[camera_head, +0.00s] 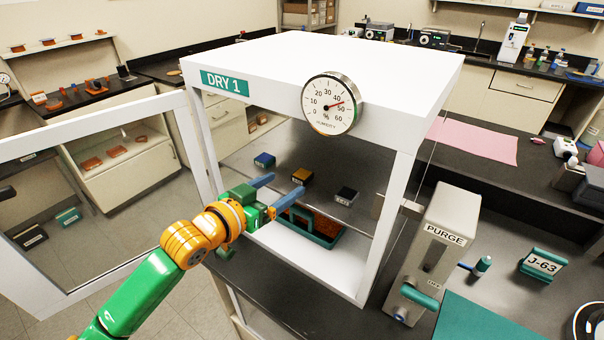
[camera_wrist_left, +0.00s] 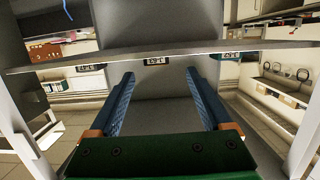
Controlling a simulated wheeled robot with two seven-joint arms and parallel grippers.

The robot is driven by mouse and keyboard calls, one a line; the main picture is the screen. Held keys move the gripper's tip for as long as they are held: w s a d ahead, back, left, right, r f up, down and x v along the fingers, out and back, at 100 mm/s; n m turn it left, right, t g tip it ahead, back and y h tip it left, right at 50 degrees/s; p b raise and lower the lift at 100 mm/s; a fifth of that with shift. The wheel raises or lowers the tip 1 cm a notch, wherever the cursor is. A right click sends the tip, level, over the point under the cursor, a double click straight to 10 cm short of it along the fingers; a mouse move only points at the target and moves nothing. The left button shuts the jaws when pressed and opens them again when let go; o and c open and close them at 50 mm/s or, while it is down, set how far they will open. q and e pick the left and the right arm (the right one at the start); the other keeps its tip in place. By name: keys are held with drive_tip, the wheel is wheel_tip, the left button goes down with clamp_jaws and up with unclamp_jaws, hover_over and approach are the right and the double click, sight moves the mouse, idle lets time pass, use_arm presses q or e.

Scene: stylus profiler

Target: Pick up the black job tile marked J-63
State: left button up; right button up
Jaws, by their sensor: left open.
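A black tile (camera_head: 346,195) with a small pale label sits on the shelf inside the white DRY 1 cabinet; its marking is too small to read. A gold tile (camera_head: 301,176) and a blue tile (camera_head: 264,160) sit in a row to its left. My left gripper (camera_head: 277,190) is open and empty at the cabinet's open front, left of the black tile. In the left wrist view the blue fingers (camera_wrist_left: 160,78) point at the shelf edge, with a labelled tile front (camera_wrist_left: 156,61) between and beyond them. My right gripper is not in view.
The cabinet door (camera_head: 95,125) stands open at left. A teal tray (camera_head: 325,241) of orange beads lies low in the cabinet. The PURGE box (camera_head: 447,237) and a J-63 sign (camera_head: 541,264) stand on the bench at right. The shelf edge (camera_wrist_left: 60,62) crosses the left wrist view.

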sight(300, 176)
use_arm(q)
drive_tip(key=x, duration=0.2)
drive_tip(key=p+x, duration=0.1)
drive_tip(key=x, duration=0.1)
drive_tip(key=shift+d+r+p, duration=0.15)
drive_tip(key=shift+d+p, duration=0.15)
drive_tip(key=shift+d, duration=0.1)
drive_tip(key=shift+w+d+f, duration=0.2)
drive_tip(key=shift+w+f, duration=0.05)
drive_tip(key=shift+w, duration=0.15)
drive_tip(key=shift+s, duration=0.1)
drive_tip(key=c, duration=0.5)
clamp_jaws()
drive_tip(key=shift+r, duration=1.5)
drive_tip(key=s+d+r+b, duration=0.2)
drive_tip(key=s+r+b, duration=0.1)
drive_tip(key=s+r, duration=0.7)
drive_tip(key=s, duration=0.4)
drive_tip(key=shift+b, duration=0.3)
drive_tip(key=shift+w, duration=0.1)
